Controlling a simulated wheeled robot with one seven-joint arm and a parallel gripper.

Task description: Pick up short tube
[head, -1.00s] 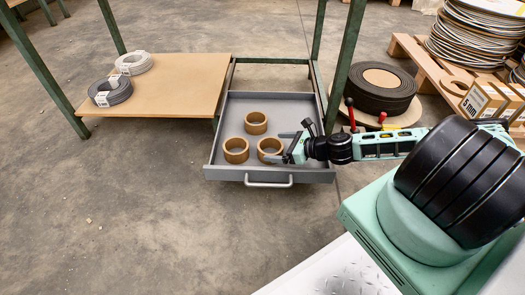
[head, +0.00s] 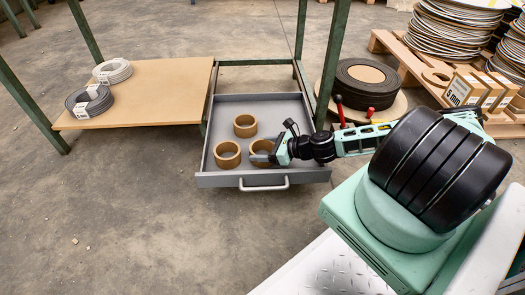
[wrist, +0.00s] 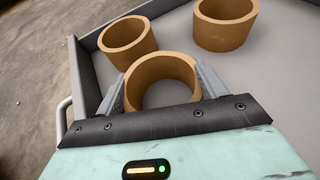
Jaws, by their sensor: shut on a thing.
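Three short brown tubes stand in the open grey drawer (head: 225,112). In the head view the front right tube (head: 259,147) is at my gripper (head: 262,158), partly hidden by it. In the wrist view this tube (wrist: 163,72) sits between the two grey fingers of my gripper (wrist: 160,90), which are shut on its sides. A second tube (head: 227,155) stands to its left, and it also shows in the wrist view (wrist: 128,38). A third tube (head: 245,126) stands farther back and also shows in the wrist view (wrist: 226,22).
The drawer's front wall carries a handle (head: 264,184). A tan board (head: 160,90) with two wire coils (head: 90,102) is at the left. Green posts (head: 331,60) rise beside the drawer. A dark roll (head: 366,82) and a loaded pallet (head: 410,70) are at the right.

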